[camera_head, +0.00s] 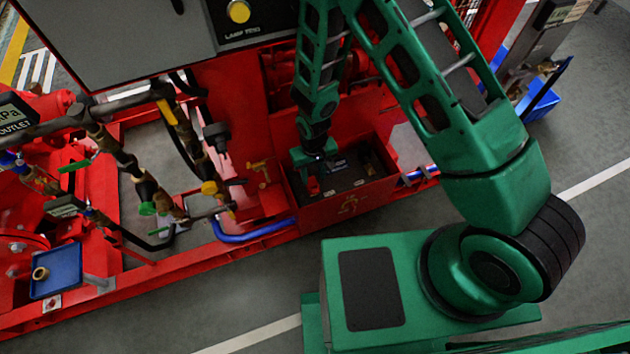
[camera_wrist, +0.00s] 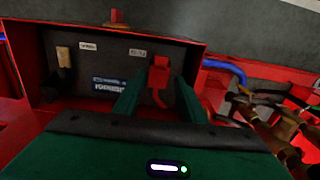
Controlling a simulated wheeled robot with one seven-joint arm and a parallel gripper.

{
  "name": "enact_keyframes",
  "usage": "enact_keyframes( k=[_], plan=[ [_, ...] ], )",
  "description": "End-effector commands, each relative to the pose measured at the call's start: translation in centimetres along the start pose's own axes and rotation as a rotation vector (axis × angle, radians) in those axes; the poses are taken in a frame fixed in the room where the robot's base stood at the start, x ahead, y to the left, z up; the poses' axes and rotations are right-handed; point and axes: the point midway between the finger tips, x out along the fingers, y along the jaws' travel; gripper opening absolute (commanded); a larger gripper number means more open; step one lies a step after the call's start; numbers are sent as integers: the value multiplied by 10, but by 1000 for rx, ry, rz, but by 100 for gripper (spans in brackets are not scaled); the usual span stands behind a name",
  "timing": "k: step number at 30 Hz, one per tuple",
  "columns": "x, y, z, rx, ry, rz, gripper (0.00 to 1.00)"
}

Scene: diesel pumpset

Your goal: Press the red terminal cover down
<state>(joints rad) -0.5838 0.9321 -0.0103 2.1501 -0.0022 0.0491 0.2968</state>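The red terminal cover (camera_wrist: 159,72) stands on the dark top of the battery (camera_wrist: 107,65), at the right of the battery in the wrist view. In the head view the cover (camera_head: 313,186) is small, at the left end of the battery (camera_head: 345,178) inside a red box. My gripper (camera_wrist: 158,88) has its two green fingers apart, one on each side of the cover in the picture. Contact with the cover cannot be told. In the head view my gripper (camera_head: 312,160) is just above the cover, pointing down. The cover's exact tilt is unclear.
The red battery box (camera_head: 350,207) has raised walls close around the battery. A pale terminal piece (camera_wrist: 64,57) stands at the battery's other end. A blue hose (camera_head: 255,232) and brass-coloured valves (camera_head: 210,188) lie left of the box. A grey cabinet (camera_head: 120,40) stands behind.

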Motion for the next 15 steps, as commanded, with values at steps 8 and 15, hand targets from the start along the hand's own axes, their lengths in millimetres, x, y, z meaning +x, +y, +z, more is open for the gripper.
enact_keyframes(
  k=[8, 15],
  plan=[
    [37, 1, 0, 0, -1, 2, 38],
    [46, 0, 0, 0, 1, 1, 38]
  ],
)
